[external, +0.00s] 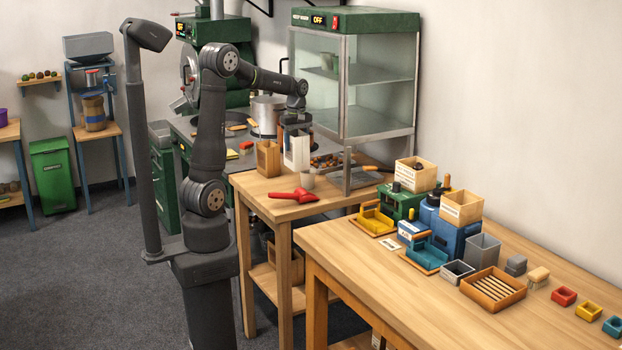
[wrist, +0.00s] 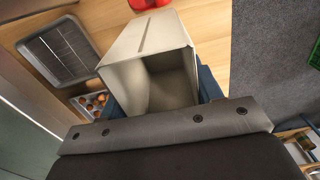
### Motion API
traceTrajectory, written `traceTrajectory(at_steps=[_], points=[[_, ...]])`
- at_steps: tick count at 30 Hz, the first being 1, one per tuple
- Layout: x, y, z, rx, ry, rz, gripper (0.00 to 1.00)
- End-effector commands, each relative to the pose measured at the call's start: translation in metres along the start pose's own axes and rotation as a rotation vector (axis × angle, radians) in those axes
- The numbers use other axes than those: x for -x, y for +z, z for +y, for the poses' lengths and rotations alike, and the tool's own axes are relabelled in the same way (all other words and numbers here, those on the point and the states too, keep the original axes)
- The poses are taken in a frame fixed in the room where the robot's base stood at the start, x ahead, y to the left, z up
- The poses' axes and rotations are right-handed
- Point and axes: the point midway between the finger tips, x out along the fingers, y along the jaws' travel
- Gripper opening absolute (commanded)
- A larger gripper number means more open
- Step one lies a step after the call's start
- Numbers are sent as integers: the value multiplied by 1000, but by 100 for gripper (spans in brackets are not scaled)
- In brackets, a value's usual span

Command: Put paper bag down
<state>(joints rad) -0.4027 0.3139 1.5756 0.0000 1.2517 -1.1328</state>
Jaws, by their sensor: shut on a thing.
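The white paper bag (external: 297,152) is upright under my gripper (external: 296,127), over the small wooden table (external: 258,190). My gripper is shut on the bag. In the wrist view the bag (wrist: 152,50) sits between my blue fingers, its mouth open toward the camera. The inside that shows looks empty.
A red scoop (external: 294,195) lies near the table's front. A wooden box (external: 268,158) stands left of the bag, and chestnuts (external: 328,161) lie behind it to the right. The glass cabinet (external: 352,85) rises close on the right. Bare wood shows at the front left.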

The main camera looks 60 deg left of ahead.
Motion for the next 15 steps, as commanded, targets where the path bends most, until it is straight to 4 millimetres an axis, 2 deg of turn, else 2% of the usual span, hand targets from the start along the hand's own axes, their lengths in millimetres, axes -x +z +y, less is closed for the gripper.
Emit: traceTrajectory(at_steps=[8,11,15], points=[[1,8,3,-15,0,0,28],[1,25,10,-58,0,0,28],[1,68,26,-162,0,0,28]])
